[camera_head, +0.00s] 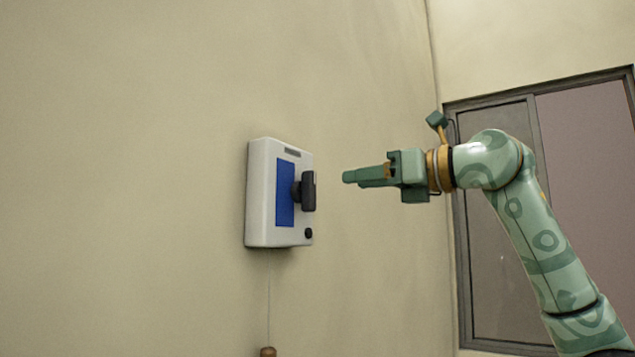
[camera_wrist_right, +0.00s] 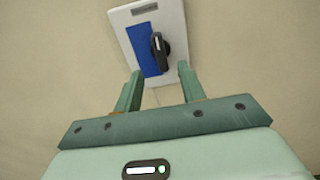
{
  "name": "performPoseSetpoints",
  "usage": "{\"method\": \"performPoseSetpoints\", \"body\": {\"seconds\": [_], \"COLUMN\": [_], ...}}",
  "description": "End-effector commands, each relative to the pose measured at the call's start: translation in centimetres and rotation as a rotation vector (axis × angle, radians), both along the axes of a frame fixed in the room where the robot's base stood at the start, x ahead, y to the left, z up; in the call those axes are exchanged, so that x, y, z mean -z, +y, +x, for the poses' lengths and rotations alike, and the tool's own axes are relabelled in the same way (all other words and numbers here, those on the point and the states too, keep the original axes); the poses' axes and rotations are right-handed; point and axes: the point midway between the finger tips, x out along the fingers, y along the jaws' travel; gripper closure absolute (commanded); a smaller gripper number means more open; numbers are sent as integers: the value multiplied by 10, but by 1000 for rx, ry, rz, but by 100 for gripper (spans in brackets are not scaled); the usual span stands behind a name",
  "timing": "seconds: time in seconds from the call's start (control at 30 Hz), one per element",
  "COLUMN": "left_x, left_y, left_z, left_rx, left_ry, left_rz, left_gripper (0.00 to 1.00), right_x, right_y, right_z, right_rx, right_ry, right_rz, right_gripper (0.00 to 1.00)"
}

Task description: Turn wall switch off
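The wall switch is a white box (camera_head: 262,200) with a blue panel (camera_head: 285,200) and a black rotary handle (camera_head: 308,191), mounted on the wall left of centre in the head view. The handle stands close to upright there. In the right wrist view the white box (camera_wrist_right: 117,20) is at the top, with the black handle (camera_wrist_right: 160,52) ahead of my fingers. My right gripper (camera_head: 349,177) points left at the handle, with a gap between them. In the right wrist view its fingers (camera_wrist_right: 158,90) are apart with nothing between them. My left gripper is not in view.
A small black knob (camera_head: 308,233) is at the box's lower right. A thin cord with a brown end (camera_head: 268,352) hangs below it. A dark-framed window (camera_head: 500,240) is behind my right arm. The wall around the box is bare.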

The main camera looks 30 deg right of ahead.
Motion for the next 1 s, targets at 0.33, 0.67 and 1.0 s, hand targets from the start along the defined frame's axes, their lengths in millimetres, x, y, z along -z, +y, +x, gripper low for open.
{"method": "performPoseSetpoints", "body": {"seconds": [0.33, 0.67, 1.0], "left_x": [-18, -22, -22], "left_y": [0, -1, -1], "left_z": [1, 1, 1], "left_rx": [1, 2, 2], "left_ry": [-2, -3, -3], "left_rz": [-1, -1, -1], "left_gripper": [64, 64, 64], "right_x": [-2, 0, 0], "right_y": [31, 38, 38], "right_z": [72, 90, 90], "right_rx": [-4, -1, -1], "right_ry": [1, 0, -1], "right_rz": [1, 0, 0], "right_gripper": [60, 60, 100]}}
